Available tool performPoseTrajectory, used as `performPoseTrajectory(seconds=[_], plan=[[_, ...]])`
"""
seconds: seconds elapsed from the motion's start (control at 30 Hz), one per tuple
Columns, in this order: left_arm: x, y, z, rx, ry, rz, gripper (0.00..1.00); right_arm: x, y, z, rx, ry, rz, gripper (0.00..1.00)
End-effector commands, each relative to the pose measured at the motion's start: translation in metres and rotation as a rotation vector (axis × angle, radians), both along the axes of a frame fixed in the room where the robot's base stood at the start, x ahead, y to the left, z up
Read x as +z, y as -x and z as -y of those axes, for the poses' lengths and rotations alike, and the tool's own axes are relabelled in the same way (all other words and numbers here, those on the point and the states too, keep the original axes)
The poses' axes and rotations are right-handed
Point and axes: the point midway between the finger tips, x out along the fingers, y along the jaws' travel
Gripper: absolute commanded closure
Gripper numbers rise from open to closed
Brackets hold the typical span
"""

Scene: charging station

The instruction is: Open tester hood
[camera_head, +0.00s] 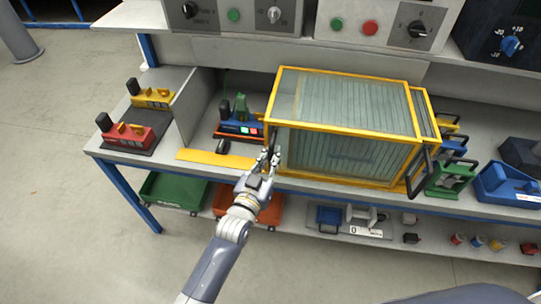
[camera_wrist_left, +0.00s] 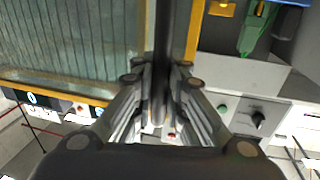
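The tester hood (camera_head: 345,105) is a clear box with a yellow frame, standing closed on the grey bench. It has a dark handle on its left front side and another dark handle (camera_head: 417,172) at its right. My left gripper (camera_head: 268,157) is at the left handle. In the left wrist view the dark handle bar (camera_wrist_left: 164,45) runs between the fingers of my left gripper (camera_wrist_left: 160,72), which close in on it from both sides. The hood's ribbed clear panel (camera_wrist_left: 75,40) fills the upper left there. My right gripper is not in view.
A blue and red device (camera_head: 238,127) stands left of the hood behind a yellow strip (camera_head: 215,158). Red (camera_head: 125,135) and yellow (camera_head: 150,96) fixtures sit at the bench's left. Green (camera_head: 455,175) and blue (camera_head: 505,182) devices stand at the right.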

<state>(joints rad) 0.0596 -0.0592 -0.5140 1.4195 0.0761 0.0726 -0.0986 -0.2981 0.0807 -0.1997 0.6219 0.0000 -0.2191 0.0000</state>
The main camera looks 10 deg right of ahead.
Motion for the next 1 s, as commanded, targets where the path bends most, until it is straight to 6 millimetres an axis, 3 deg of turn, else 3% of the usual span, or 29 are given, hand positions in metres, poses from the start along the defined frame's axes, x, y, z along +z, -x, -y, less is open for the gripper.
performPoseTrajectory(seconds=[0.03, 0.1, 0.53, 1.0], plan=[[-0.007, 0.002, 0.0, -0.002, -0.005, -0.012, 0.78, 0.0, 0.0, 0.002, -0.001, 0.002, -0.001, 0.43], [-0.006, 0.002, 0.0, -0.001, -0.005, -0.011, 0.68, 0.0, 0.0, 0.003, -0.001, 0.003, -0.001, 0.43], [-0.002, 0.007, -0.004, 0.001, -0.001, -0.004, 0.68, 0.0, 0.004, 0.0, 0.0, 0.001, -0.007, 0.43], [-0.003, 0.084, -0.047, 0.0, -0.003, -0.007, 0.68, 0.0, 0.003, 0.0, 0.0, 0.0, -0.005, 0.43]])
